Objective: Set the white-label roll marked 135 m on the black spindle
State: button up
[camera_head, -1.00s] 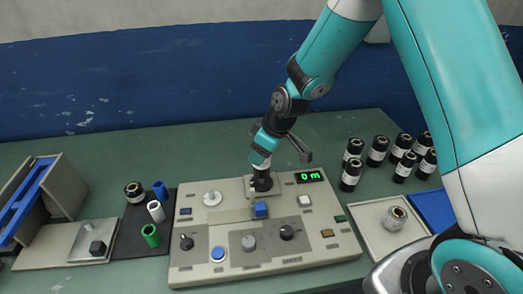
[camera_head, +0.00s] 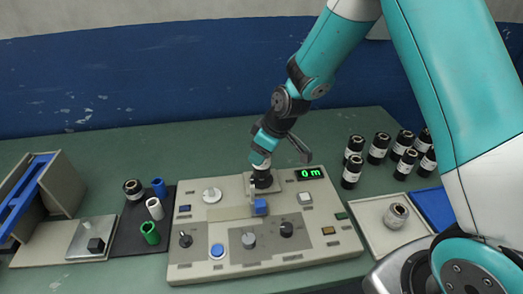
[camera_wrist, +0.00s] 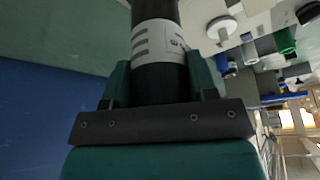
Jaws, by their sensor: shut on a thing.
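My gripper (camera_head: 263,155) is shut on a black roll with a white label (camera_head: 262,180) at the back of the console. In the wrist view the roll (camera_wrist: 160,85) stands between the two green fingers (camera_wrist: 160,80). Its white label (camera_wrist: 158,40) shows dark bars and some print, which I cannot read clearly. The roll looks upright at the console's rear plate. The black spindle is not distinguishable; the roll and gripper may hide it. I cannot tell whether the roll is seated.
The beige console (camera_head: 200,265) has knobs, buttons and a green display (camera_head: 309,173) reading "0 m". Several similar rolls (camera_head: 377,148) stand at the right. A tray (camera_head: 370,225) lies in front of them. Coloured cores (camera_head: 155,208) sit on a black mat at the left.

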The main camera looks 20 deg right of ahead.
jog(key=shift+f, duration=0.2)
jog(key=shift+f+b, duration=0.85)
jog(key=shift+f, duration=0.1)
dwell(0.4)
jog(key=o, duration=1.4)
jog(key=shift+r+p, duration=2.85)
jog(key=shift+r, duration=1.15)
